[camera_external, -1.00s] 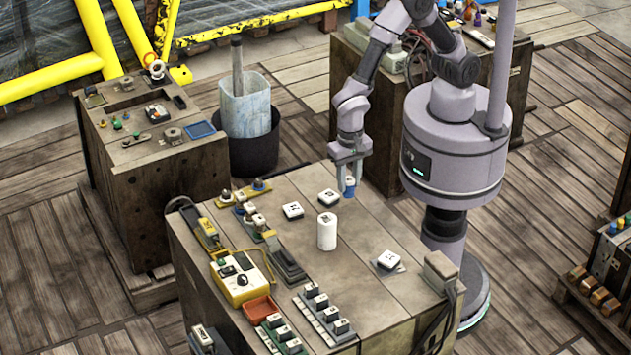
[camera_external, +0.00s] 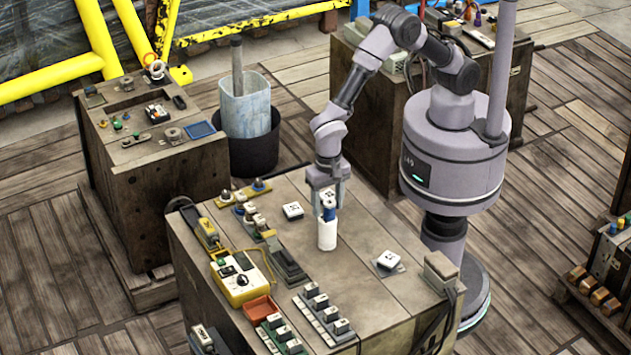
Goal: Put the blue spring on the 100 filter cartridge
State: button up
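The white filter cartridge (camera_external: 327,236) stands upright near the middle of the worktable; no number can be read on it. My gripper (camera_external: 328,206) points down just above its top. The small blue spring (camera_external: 329,213) is between my fingers, which appear shut on it. Its lower end is at the cartridge's top edge; I cannot tell whether they touch. My fingers partly cover a white-topped block behind the spring.
Another white-topped block (camera_external: 293,211) lies left of the cartridge, and one (camera_external: 388,260) lies to the right. A yellow meter (camera_external: 240,280), a red tray (camera_external: 262,309) and rows of small blocks (camera_external: 325,315) line the left and front. Bare tabletop surrounds the cartridge.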

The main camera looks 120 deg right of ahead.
notch_tip(320, 180, up, 13)
jog(key=p, duration=0.4)
notch_tip(320, 180, up, 8)
jog(key=f+n+t, duration=0.1)
jog(key=n, duration=0.2)
send_over(328, 203)
jog(key=s+d, duration=0.1)
jog(key=s, duration=0.3)
jog(key=s+d+r+n+t+y, duration=0.1)
jog(key=s+r+n, duration=0.4)
jog(key=s, duration=0.5)
jog(key=s+d+r+n+t+y, duration=0.1)
jog(key=s+r+n, duration=0.4)
jog(key=s, duration=0.6)
jog(key=d+t, duration=0.1)
jog(key=t, duration=0.1)
jog(key=shift+r+n+t, duration=0.15)
jog(key=shift+n+t, duration=0.15)
jog(key=shift+t, duration=0.1)
jog(key=shift+s, duration=0.1)
notch_tip(328, 203, down, 6)
jog(key=b, duration=0.5)
jog(key=shift+r+b, duration=0.25)
jog(key=shift+b, duration=0.1)
